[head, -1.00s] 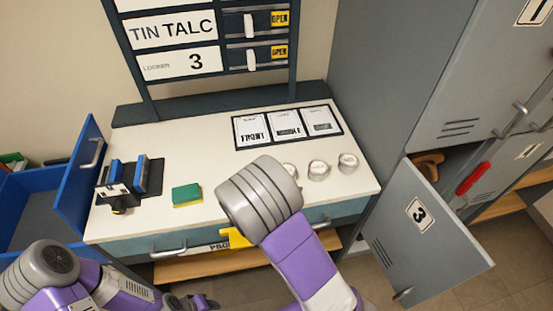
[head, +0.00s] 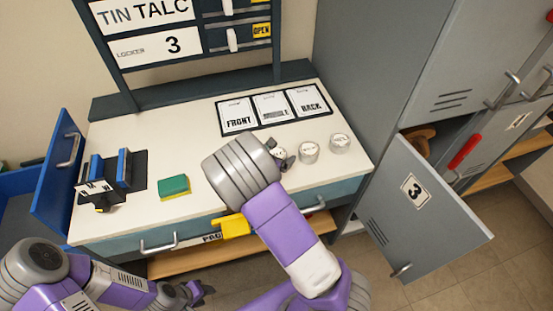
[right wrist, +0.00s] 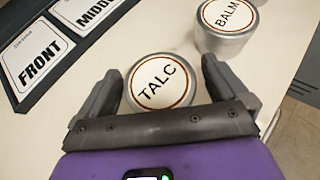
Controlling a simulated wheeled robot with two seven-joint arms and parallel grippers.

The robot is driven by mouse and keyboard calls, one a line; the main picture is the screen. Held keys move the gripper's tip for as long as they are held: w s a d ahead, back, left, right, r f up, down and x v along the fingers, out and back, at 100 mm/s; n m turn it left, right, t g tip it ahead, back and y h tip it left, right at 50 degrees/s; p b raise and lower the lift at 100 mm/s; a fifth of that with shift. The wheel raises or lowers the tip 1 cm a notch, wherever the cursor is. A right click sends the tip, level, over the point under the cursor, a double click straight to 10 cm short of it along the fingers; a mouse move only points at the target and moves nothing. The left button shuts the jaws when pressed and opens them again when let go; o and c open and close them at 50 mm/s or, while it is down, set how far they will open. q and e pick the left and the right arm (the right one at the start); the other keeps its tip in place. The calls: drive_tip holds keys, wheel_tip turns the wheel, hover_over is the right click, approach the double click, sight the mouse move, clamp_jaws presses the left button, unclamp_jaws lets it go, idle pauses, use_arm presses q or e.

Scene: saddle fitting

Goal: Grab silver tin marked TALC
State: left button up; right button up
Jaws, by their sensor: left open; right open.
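The silver tin marked TALC (right wrist: 157,84) stands upright on the white counter in the right wrist view, its round label facing up. My right gripper (right wrist: 160,68) is open, with one finger on each side of the tin; I cannot tell whether either touches it. In the head view my right arm hides most of this gripper and much of the tin. My left gripper (head: 200,292) is low at the left in the head view, in front of the counter, open and away from the tins.
A tin marked BALM (right wrist: 228,28) stands just beyond TALC; another tin (head: 340,143) is farther right. FRONT, middle and BACK cards (head: 273,107) lie behind. A green-yellow sponge (head: 173,187) is at left. Locker door 3 (head: 425,205) hangs open at right.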

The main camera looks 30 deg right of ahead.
drive_tip(key=c, duration=1.1)
drive_tip(key=shift+r, duration=0.1)
